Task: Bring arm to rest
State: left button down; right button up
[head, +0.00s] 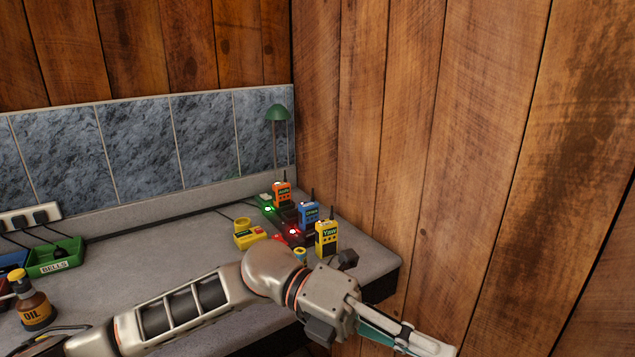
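My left arm comes in from the left and stretches across the front of the grey bench top. My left gripper (408,338) is at the lower right, past the bench's right front corner and in front of the wooden wall. Its fingers point down and to the right and are seen nearly edge-on, so I cannot tell whether they are open. No object shows between them. My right gripper is not in view.
On the bench (150,258) stand orange (282,194), blue (309,214) and yellow (327,238) radios, close behind my arm. The wooden wall (470,170) bounds the right.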

pick_arm(q)
jog(key=w+a+r+n+t+h, duration=0.1)
jog(key=w+a+n+t+h, duration=0.2)
jog(key=w+n+t+h, duration=0.9)
jog(key=w+a+f+n+t+y, duration=0.4)
jog(key=a+f+n+t+y, duration=0.75)
jog(key=n, duration=0.75)
jog(key=s+a+f+n+y, duration=0.2)
jog(key=a+f+n+y, duration=0.25)
jog(key=f, duration=0.55)
jog(key=s+a+f+n+y, duration=0.25)
jog(key=a+f+y, duration=0.3)
jog(key=f, duration=0.55)
jog(key=s+a+f+n+g+y, duration=0.2)
jog(key=s+a+f+n+g, duration=0.2)
jog(key=s+a+f, duration=0.5)
jog(key=s+f, duration=0.3)
jog(key=f, duration=0.1)
jog(key=shift+a+f, duration=0.15)
jog(key=shift+a, duration=0.05)
